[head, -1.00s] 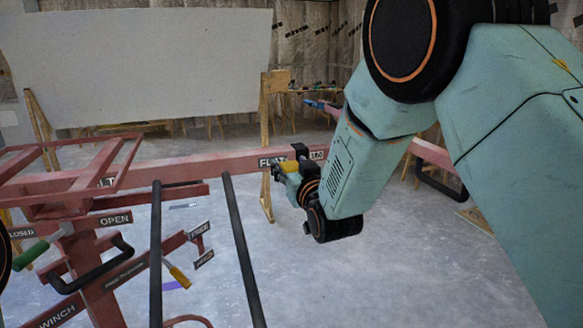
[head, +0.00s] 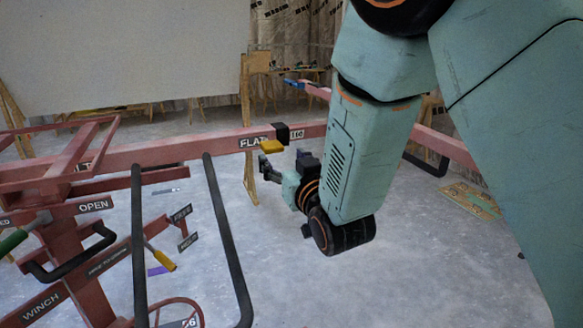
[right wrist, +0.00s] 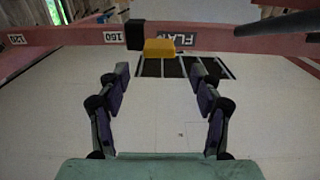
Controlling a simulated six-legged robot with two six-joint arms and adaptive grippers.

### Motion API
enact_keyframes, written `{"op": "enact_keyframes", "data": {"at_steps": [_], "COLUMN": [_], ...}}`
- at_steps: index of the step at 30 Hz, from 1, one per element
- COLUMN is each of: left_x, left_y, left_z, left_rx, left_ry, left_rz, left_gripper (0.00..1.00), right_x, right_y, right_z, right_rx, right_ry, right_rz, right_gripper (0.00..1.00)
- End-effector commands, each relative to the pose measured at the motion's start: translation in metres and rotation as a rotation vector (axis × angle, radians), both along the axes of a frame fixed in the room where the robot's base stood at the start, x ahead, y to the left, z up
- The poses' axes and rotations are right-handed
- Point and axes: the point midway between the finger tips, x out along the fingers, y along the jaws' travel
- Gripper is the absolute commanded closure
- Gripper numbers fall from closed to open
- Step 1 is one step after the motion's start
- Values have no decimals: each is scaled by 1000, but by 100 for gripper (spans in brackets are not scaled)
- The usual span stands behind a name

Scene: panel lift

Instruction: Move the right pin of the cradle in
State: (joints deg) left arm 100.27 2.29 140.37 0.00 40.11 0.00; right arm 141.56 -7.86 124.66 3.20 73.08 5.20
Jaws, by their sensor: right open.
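The cradle's red crossbar (head: 205,152) runs across the head view. On it, beside the FLAT label, sit a black block (head: 281,134) and a yellow handle (head: 272,146), which looks like the pin's grip. The right wrist view shows the yellow handle (right wrist: 159,47) beside the black block (right wrist: 135,34), in front of the bar. My right gripper (head: 266,166) is open and empty, just below and apart from the yellow handle. In the right wrist view its two fingers (right wrist: 160,74) are spread wide, with the handle beyond their tips. My left gripper is not in view.
Two dark upright rails (head: 228,240) and the red frame with OPEN and WINCH labels stand at the left. A second yellow handle (head: 161,260) hangs low there. A large pale panel (head: 120,55) stands behind.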

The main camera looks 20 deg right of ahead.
Motion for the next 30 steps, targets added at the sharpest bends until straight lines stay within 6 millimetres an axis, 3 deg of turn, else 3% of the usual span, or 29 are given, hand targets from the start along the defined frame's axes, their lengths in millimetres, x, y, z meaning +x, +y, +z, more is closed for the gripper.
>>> {"op": "enact_keyframes", "data": {"at_steps": [3,9,30], "left_x": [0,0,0], "left_y": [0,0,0], "left_z": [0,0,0], "left_rx": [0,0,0], "left_ry": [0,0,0], "left_rz": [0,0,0], "left_gripper": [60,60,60], "right_x": [-18,-35,-38], "right_y": [0,-1,-1], "right_z": [0,0,0], "right_rx": [-1,0,0], "right_ry": [1,-1,0], "right_rz": [0,0,-1], "right_gripper": [35,35,35]}}
